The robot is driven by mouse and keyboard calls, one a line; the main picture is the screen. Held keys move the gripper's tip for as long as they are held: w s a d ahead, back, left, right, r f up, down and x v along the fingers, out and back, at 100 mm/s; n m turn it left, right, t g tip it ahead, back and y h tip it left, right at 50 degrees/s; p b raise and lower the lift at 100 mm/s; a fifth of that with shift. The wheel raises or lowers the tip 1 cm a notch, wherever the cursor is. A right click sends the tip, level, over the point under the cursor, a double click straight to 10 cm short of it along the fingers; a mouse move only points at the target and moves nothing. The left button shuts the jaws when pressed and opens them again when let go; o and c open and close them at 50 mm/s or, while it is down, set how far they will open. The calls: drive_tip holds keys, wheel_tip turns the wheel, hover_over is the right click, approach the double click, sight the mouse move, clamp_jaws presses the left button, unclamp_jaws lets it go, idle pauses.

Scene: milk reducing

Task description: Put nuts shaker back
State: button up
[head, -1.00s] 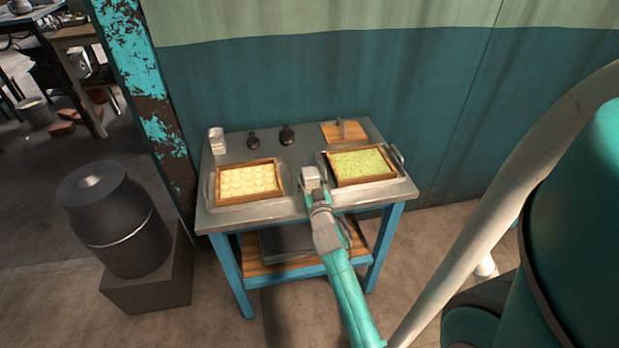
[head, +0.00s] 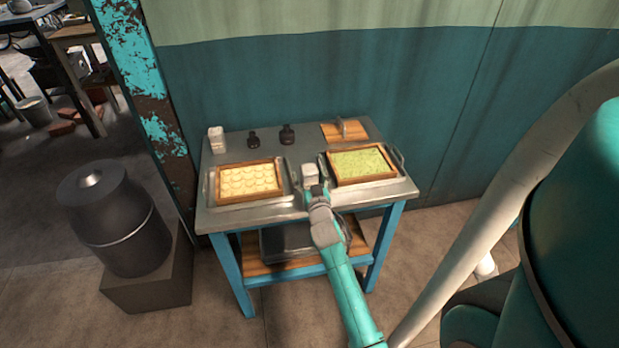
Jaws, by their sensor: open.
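A white shaker (head: 310,173) is between the two trays on the metal-topped table (head: 262,221); I cannot tell whether it is the nuts shaker. My gripper (head: 312,184) is open at the near side of this shaker, with its fingers spread to the left and right. The fingers partly hide its lower part, and I cannot tell whether they touch it. A second white shaker (head: 217,139) stands upright at the table's back left corner.
A tray of round pale pieces (head: 248,200) lies left of my gripper and a tray with green filling (head: 362,184) lies right. A dark canister (head: 113,215) stands left of the table.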

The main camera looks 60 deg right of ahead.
drive_tip(key=s+a+f+n+t+y, duration=0.15)
drive_tip(key=s+a, duration=0.35)
drive_tip(key=a, duration=0.6)
drive_tip(key=s+a+f+n+t+y, duration=0.1)
drive_tip(key=s+a+n+y, duration=0.3)
drive_tip(key=a, duration=0.6)
drive_tip(key=s+a+f+m+t+y, duration=0.1)
drive_tip(key=s+a, duration=0.4)
drive_tip(key=a, duration=0.6)
drive_tip(key=s+a+r+n+y, duration=0.2)
drive_tip(key=s+a+r+y, duration=0.1)
drive_tip(key=s+a, duration=0.3)
drive_tip(key=s+a+r+n+y, duration=0.3)
drive_tip(key=s+a, duration=0.3)
drive_tip(key=s, duration=0.4)
drive_tip(key=shift+s+a+r+y, duration=0.3)
drive_tip(key=shift+a+r+y, duration=0.1)
drive_tip(key=shift+y, duration=0.25)
drive_tip(key=shift+n, duration=0.25)
